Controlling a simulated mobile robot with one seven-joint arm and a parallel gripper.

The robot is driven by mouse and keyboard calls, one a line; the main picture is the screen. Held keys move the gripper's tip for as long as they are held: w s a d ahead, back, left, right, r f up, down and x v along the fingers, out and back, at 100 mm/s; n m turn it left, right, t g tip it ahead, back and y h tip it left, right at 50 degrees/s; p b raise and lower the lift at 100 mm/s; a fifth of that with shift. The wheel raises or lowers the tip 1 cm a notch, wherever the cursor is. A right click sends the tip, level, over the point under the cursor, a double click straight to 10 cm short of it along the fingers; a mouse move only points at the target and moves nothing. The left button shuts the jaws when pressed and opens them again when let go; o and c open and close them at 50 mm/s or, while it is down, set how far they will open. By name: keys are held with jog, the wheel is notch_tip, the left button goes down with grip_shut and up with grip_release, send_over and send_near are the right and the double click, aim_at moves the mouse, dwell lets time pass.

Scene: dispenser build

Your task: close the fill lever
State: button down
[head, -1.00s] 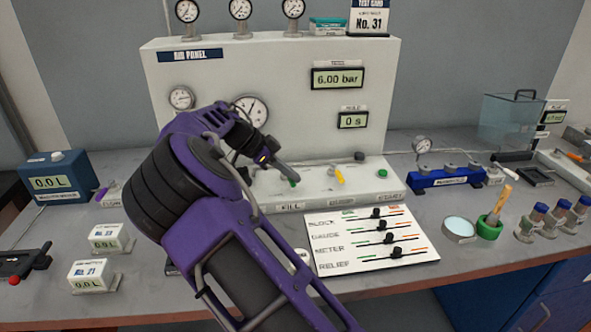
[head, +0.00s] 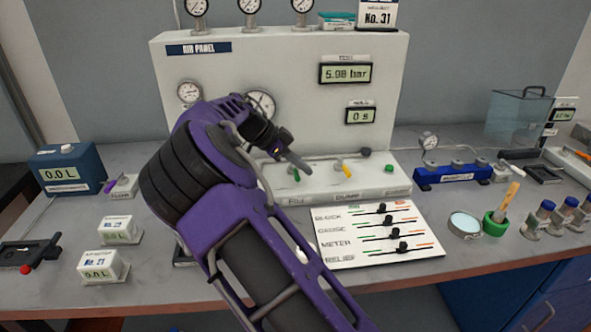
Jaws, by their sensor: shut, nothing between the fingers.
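The air panel (head: 290,120) is a pale upright box with a ledge at its foot. The fill lever (head: 296,176) has a green tip and sits on this ledge above the label FILL. Its green end points toward the front; the part behind it is largely hidden by my gripper. My gripper (head: 303,164) is shut and empty, its fingertips just above and right of the green tip. I cannot tell whether they touch it. The pressure display (head: 346,73) reads about 5.98 bar, its middle digit unclear.
The yellow-tipped dump lever (head: 348,169) stands close to the right of my gripper. A green button (head: 388,168) is farther right on the ledge. A white slider board (head: 375,236) lies in front. A blue manifold (head: 455,174) and green cup (head: 495,224) stand to the right.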

jog(key=shift+w+d+r, duration=0.1)
jog(key=shift+d+r, duration=0.05)
jog(key=shift+d, duration=1)
jog(key=w+v, duration=0.1)
jog(key=v, duration=0.9)
jog(key=shift+s+a+p, duration=0.15)
jog(key=shift+s+p, duration=0.15)
jog(key=shift+s, duration=0.1)
